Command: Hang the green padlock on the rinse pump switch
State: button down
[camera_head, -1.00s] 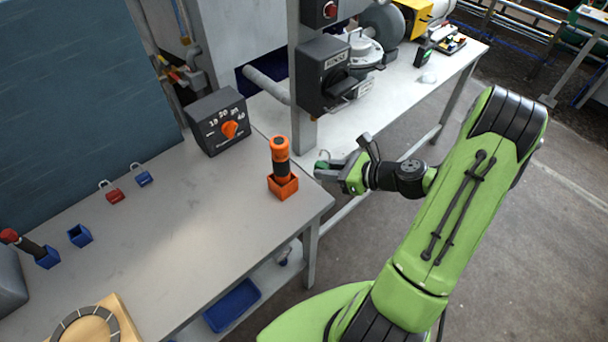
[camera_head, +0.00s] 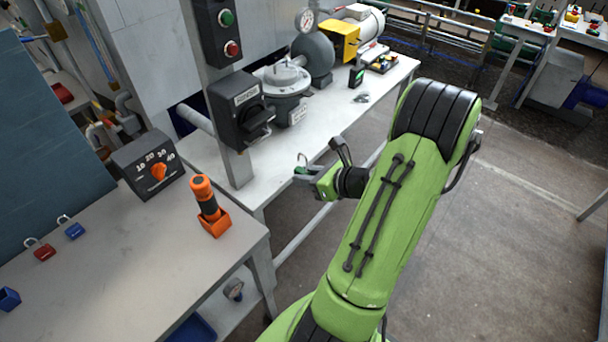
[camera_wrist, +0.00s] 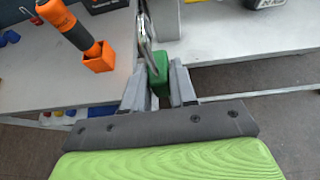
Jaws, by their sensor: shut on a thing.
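The green padlock (camera_wrist: 158,74) is between the fingers of my gripper (camera_wrist: 160,92) in the wrist view, with its metal shackle (camera_wrist: 147,45) pointing up and away. In the head view my gripper (camera_head: 309,176) is shut on the padlock (camera_head: 302,171), held in the air beside the white bench's front edge. The black switch box (camera_head: 240,110) with a dark rotary handle (camera_head: 258,122) is mounted on a grey post, up and to the left of my gripper and apart from it. The label on the box is too small to read surely.
An orange-handled tool stands in an orange holder (camera_head: 215,222) at the near table's corner. A dial box (camera_head: 148,165), a red padlock (camera_head: 42,251) and a blue padlock (camera_head: 72,229) are on that table. A grey pump (camera_head: 283,92) stands beyond the switch.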

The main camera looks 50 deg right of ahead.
jog(key=w+p, duration=0.4)
jog(key=w, duration=0.6)
jog(key=shift+a, duration=0.15)
jog(key=shift+r, duration=0.1)
dwell(0.4)
jog(key=shift+w, duration=0.1)
dwell(0.3)
jog(key=shift+w+p, duration=1.1)
jog(key=shift+w, duration=0.8)
notch_tip(320, 180, down, 3)
jog(key=shift+b, duration=0.95)
